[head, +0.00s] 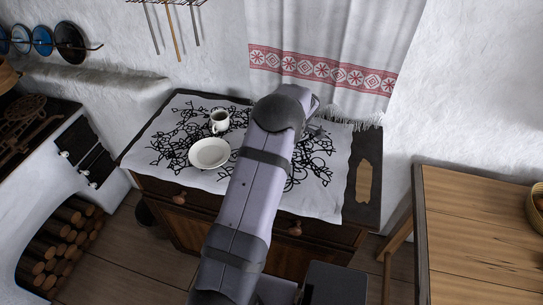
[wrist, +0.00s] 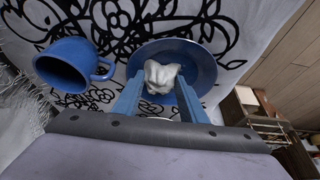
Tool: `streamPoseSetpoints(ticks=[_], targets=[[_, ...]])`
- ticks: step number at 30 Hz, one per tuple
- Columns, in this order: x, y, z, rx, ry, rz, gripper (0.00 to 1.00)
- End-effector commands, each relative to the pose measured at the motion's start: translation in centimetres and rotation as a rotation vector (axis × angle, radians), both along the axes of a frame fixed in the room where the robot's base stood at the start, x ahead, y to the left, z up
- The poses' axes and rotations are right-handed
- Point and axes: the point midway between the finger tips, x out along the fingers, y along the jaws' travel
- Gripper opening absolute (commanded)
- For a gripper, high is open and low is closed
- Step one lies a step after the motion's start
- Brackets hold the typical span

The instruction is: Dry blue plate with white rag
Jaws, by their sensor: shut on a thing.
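The blue plate (wrist: 204,66) lies on the patterned cloth in the wrist view. My gripper (wrist: 157,90) reaches over it with two blue fingers. The fingers are shut on the white rag (wrist: 162,74), a small crumpled bundle between their tips. The rag is over the middle of the plate; I cannot tell whether it touches. In the head view my arm hides the blue plate, the rag and the fingertips.
A blue mug (wrist: 72,64) stands close to the left of the plate. A white plate (head: 209,153) and white mug (head: 220,121) are left of my arm. The cloth (head: 328,185) covers the cabinet top; a curtain (head: 330,35) hangs behind.

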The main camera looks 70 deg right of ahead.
Motion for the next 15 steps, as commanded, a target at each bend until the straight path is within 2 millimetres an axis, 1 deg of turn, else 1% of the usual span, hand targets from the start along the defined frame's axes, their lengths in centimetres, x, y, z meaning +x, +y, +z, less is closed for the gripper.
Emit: streamPoseSetpoints(ticks=[1,12,13,14,15], targets=[[-0.1,0.6,-0.4,0.004,0.000,-0.001,0.10],[-0.4,3.9,-0.3,0.005,0.000,0.001,0.10],[-0.4,3.8,0.4,0.003,0.000,0.001,0.10],[-0.4,3.7,0.5,0.004,0.000,0.002,0.10],[-0.4,3.6,1.7,-0.002,0.000,0.001,0.10]])
